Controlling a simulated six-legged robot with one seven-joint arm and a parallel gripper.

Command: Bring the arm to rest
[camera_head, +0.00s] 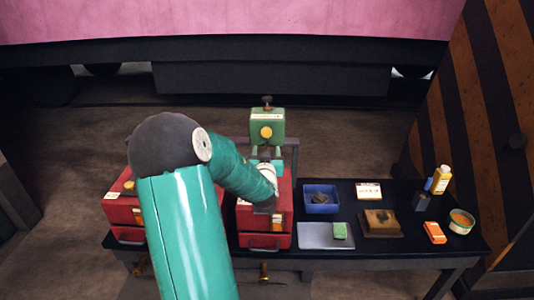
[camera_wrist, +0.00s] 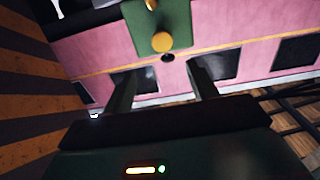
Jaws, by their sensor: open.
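My teal arm fills the lower middle of the head view, bent at a dark elbow. Its far end is over the right red box (camera_head: 265,227) on the black table. My gripper (camera_wrist: 163,85) shows in the wrist view with two dark fingers apart and nothing visible between them. Beyond the fingertips is a green device (camera_head: 266,125) with a yellow knob, which also shows in the wrist view (camera_wrist: 158,22). In the head view, the fingers cannot be made out clearly.
The left red box (camera_head: 122,212) is partly behind my arm. On the table's right are a blue bin (camera_head: 308,206), a grey tray (camera_head: 318,243), a yellow bottle (camera_head: 441,180), a round tin (camera_head: 461,221) and an orange box (camera_head: 434,232). A pink carriage (camera_head: 230,20) stands behind.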

